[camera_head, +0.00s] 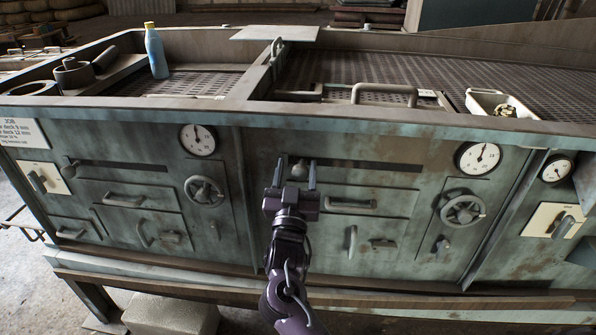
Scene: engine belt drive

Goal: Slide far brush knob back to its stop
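A round grey knob (299,170) sits at the left end of a long dark slot (370,165) in the middle panel of the machine. My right gripper (297,175) reaches up from below, with one finger on each side of this knob. The fingers stand apart, and a gap shows between the knob and the left finger; contact on the right side is hard to tell. A second knob (72,168) sits at the left end of a similar slot (122,167) in the left panel. My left gripper is not in view.
Dials (197,140), handwheels (204,191) and bar handles (352,207) stick out from the front panels. A blue bottle (156,52) and a white tray (498,104) stand on the top deck. The slot right of the middle knob is clear.

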